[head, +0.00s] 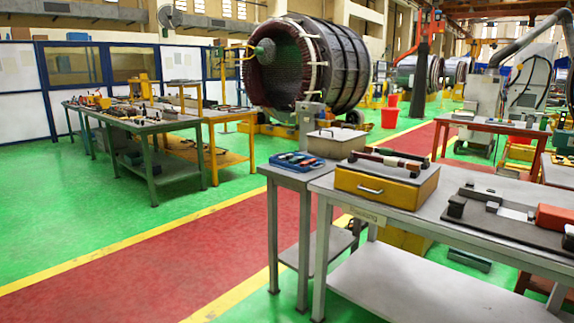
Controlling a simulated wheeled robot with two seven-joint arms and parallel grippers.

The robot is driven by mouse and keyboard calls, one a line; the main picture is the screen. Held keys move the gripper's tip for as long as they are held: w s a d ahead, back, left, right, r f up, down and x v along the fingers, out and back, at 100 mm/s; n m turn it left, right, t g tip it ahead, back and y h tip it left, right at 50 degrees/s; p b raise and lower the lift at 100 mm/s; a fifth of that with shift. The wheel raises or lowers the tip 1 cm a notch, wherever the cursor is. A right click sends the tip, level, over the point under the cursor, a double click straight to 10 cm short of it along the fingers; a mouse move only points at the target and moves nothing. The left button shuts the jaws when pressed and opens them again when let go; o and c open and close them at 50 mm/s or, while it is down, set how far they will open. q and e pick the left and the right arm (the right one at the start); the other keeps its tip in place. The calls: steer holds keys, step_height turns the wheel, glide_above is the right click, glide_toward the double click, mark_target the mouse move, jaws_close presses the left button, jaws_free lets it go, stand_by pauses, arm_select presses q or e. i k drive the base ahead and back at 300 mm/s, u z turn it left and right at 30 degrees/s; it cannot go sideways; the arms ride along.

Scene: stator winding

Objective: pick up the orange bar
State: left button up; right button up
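An orange-red block (555,217) lies at the right edge of the view, on a dark tray (483,217) on the near grey table. The frame's edge cuts it off. A yellow drawer box (378,190) stands on the same table, with dark and reddish bars (388,161) lying across its grey top. I cannot tell from here whether any of those bars is orange. Neither of my grippers is in view.
A small side table holds a blue tray (296,160) of small items beside the near table (400,225). A green workbench (150,127) with tools stands at left. A large stator (335,65) is behind. The red and green floor at front left is clear.

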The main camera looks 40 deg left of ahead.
mark_target(311, 161)
steer(key=u, duration=0.1)
steer(key=i, duration=0.8)
steer(key=u, duration=1.05)
steer(key=i, duration=0.4)
steer(key=u, duration=0.35)
